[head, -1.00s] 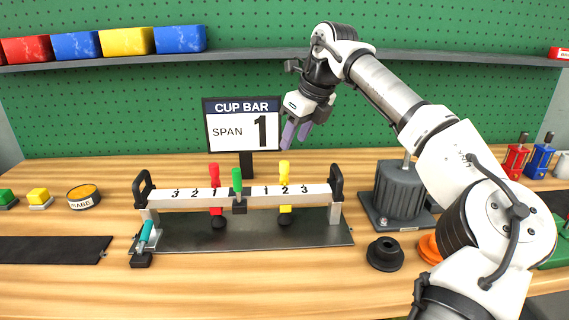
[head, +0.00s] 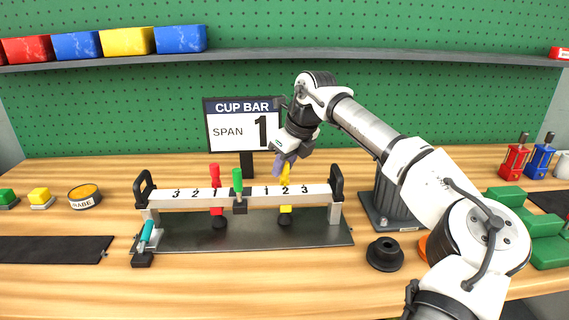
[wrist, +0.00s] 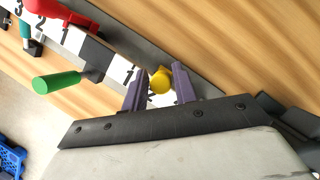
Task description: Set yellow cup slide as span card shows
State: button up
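The span card (head: 243,126) reads "CUP BAR SPAN 1". The white cup bar (head: 255,195) carries the numbers 3 2 1 to the left of the centre and 1 2 3 to the right. The yellow cup slide (head: 285,207) stands at the right-hand 2; its knob shows in the wrist view (wrist: 160,80). The red slide (head: 216,205) stands at the left-hand 1. A green handle (head: 238,181) rises at the centre. My gripper (head: 279,166) is at the top of the yellow slide, its purple fingers (wrist: 158,88) open on either side of the knob. Whether they touch it is unclear.
A teal-handled lever (head: 147,232) is at the bar's left end. Black upright handles (head: 337,182) stand at both ends. A dark grey block (head: 389,216) and a black round piece (head: 384,254) lie to the right.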

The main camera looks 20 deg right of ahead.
grip_shut()
jog(key=a, duration=0.2)
jog(key=w+a, duration=0.1)
jog(key=a, duration=0.1)
jog(key=shift+w+a, duration=0.2)
jog(key=shift+a, duration=0.15)
jog(key=shift+o, duration=1.9)
grip_release()
jog(key=shift+a, duration=0.15)
notch_tip(320, 180, up, 13)
send_over(280, 192)
jog(key=shift+w+b, duration=0.1)
jog(key=shift+b, duration=0.3)
